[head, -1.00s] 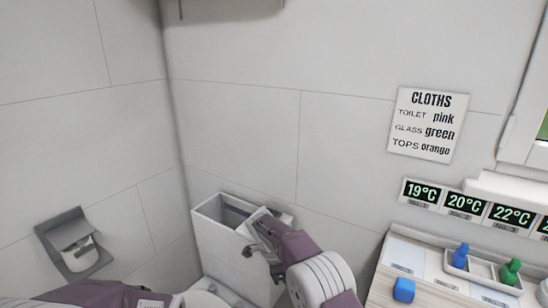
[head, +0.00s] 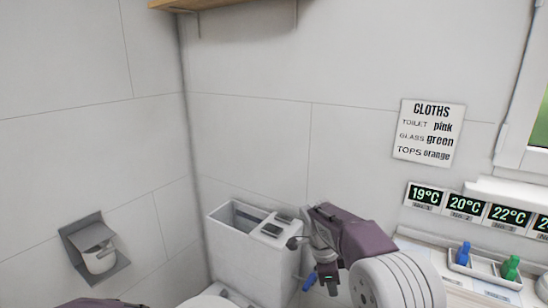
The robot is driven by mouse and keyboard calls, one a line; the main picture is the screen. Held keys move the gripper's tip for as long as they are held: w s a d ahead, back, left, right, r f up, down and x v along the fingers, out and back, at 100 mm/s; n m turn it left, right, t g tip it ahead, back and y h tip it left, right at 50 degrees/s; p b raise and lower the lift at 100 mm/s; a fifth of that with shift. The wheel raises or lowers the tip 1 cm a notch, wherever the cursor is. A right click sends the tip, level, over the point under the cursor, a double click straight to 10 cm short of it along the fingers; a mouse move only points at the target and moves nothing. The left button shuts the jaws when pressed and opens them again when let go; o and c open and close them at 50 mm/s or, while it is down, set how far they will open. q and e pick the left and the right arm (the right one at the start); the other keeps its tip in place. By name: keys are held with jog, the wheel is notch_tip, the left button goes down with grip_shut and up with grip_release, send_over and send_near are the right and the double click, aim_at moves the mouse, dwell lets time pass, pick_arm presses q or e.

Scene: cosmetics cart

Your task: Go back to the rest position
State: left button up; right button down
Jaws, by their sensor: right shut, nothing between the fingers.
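My right arm reaches in from the lower right. Its gripper (head: 295,243) is shut and empty, just right of the white toilet tank (head: 240,262) and in front of the wall. The tank's top is open on the left, and its right part carries a dark plate. Of my left arm only a purple link shows at the bottom left edge. My left gripper is out of view.
A counter (head: 410,243) at the right holds a tray with a blue bottle (head: 463,254) and a green bottle (head: 511,268). A paper holder (head: 95,248) hangs on the left wall. A small blue thing (head: 309,282), unclear, shows below my right gripper. A shelf (head: 210,4) is overhead.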

jog(key=s+d+f+n+y, duration=0.1)
jog(key=s+f+n, duration=0.3)
jog(key=s+n, duration=0.5)
jog(key=s+d+f+n+y, duration=0.2)
jog(key=s+f+n, duration=0.25)
jog(key=s, duration=0.75)
notch_tip(320, 180, up, 17)
jog(key=w+n+p, duration=0.1)
jog(key=n+p, duration=0.4)
jog(key=p, duration=1.2)
jog(key=shift+a+t, duration=0.35)
jog(key=shift+t, duration=0.05)
